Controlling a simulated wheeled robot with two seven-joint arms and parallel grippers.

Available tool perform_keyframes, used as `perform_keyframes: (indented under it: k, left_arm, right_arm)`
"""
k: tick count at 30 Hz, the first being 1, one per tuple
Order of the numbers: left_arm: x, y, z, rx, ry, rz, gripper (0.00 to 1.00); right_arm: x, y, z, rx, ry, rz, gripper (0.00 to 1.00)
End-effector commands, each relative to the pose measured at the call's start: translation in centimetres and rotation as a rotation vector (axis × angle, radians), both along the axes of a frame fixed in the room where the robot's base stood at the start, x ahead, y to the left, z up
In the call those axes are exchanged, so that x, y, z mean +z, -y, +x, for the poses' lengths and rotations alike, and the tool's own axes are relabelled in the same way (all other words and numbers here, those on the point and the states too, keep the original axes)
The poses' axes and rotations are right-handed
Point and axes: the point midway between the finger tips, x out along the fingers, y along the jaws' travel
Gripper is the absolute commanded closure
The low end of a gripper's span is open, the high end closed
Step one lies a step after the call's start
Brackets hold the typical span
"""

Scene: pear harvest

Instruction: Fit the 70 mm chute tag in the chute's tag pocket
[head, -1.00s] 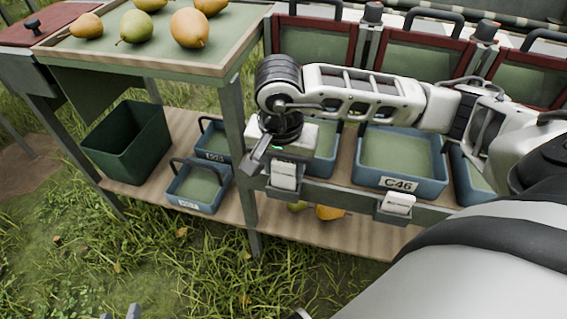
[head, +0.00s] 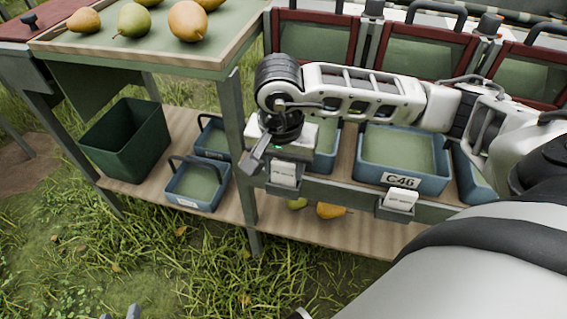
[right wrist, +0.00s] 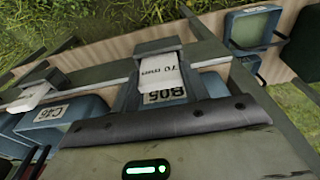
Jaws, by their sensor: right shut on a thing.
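The white 70 mm chute tag (right wrist: 166,70) is held by my right gripper (right wrist: 160,88), its print reading upside down in the right wrist view. The tag also shows in the head view (head: 284,173), below the gripper (head: 272,160). Its far end meets the dark tag pocket (right wrist: 158,46) on the chute rail; I cannot tell how deep it sits. The pocket also shows in the head view (head: 283,190). My left gripper (head: 119,314) shows only two separated fingertips at the bottom edge.
Behind the rail stand blue trays, one labelled C46 (head: 402,180), one labelled B05 (right wrist: 165,96). Another white tag (head: 401,199) sits in a pocket to the right. A green bin (head: 125,140) and small trays stand on the shelf left. Grass in front is clear.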

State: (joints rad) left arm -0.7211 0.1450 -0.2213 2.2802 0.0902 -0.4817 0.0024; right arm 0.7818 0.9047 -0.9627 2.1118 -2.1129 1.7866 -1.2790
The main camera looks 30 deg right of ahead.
Motion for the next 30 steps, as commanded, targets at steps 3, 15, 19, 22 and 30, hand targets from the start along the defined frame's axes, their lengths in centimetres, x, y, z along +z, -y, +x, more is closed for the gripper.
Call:
perform_keyframes:
  k: [3,15,19,22,30]
  left_arm:
    - [-0.54,0.0,0.0,0.0,0.0,0.0,0.64]
    - [-0.7,0.0,0.0,0.0,0.0,0.0,0.64]
    - [-0.7,0.0,0.0,0.0,0.0,0.0,0.64]
    - [-0.7,0.0,0.0,0.0,0.0,0.0,0.64]
    - [-0.7,0.0,0.0,0.0,0.0,0.0,0.64]
  right_arm:
    - [-0.42,0.02,0.01,0.0,0.001,-0.001,0.77]
    - [-0.51,0.01,-0.01,0.0,0.0,0.0,0.44]
    - [-0.51,0.0,0.0,0.0,0.0,0.0,0.3]
    - [-0.52,0.01,-0.01,0.0,0.0,0.0,0.3]
    - [-0.55,0.0,-0.02,0.0,0.0,0.0,0.08]
